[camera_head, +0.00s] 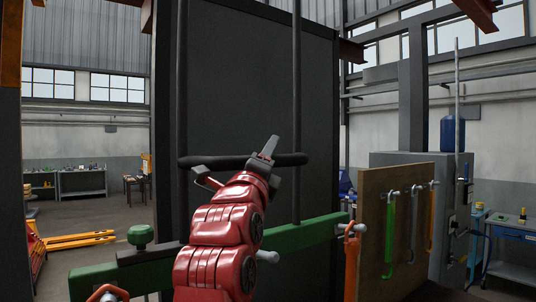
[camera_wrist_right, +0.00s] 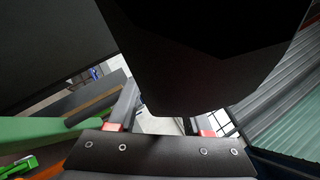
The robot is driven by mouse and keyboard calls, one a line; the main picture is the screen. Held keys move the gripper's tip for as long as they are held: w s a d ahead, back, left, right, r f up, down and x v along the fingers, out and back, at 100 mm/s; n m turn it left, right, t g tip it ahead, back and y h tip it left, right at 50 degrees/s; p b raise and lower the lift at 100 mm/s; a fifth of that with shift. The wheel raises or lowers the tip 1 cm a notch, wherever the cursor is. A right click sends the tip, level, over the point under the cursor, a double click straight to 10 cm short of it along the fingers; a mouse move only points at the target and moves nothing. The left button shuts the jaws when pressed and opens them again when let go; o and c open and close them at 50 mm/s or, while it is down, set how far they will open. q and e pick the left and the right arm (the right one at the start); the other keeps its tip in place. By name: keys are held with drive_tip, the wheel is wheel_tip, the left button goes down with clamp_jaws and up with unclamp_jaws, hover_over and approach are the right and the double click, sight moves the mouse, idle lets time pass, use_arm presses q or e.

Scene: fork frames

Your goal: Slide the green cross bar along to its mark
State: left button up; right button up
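The green cross bar (camera_head: 300,236) runs across the lower part of the head view, rising to the right. A green knob (camera_head: 140,235) stands above its left part, and my red right arm hides its middle. I cannot make out the mark. My right gripper (camera_head: 238,163) is at the black horizontal bar (camera_head: 292,159), above the green bar. In the right wrist view its fingers (camera_wrist_right: 163,115) are apart with a light gap between them, and a large dark shape (camera_wrist_right: 205,65) is close in front. The green bar (camera_wrist_right: 50,130) shows at left there. My left gripper is not in view.
Two black upright rods (camera_head: 297,110) stand before a tall dark panel (camera_head: 245,80). An orange hook (camera_head: 352,255) hangs at the green bar's right end. A wooden board (camera_head: 397,225) with hanging tools is on the right.

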clamp_jaws()
idle(1.2)
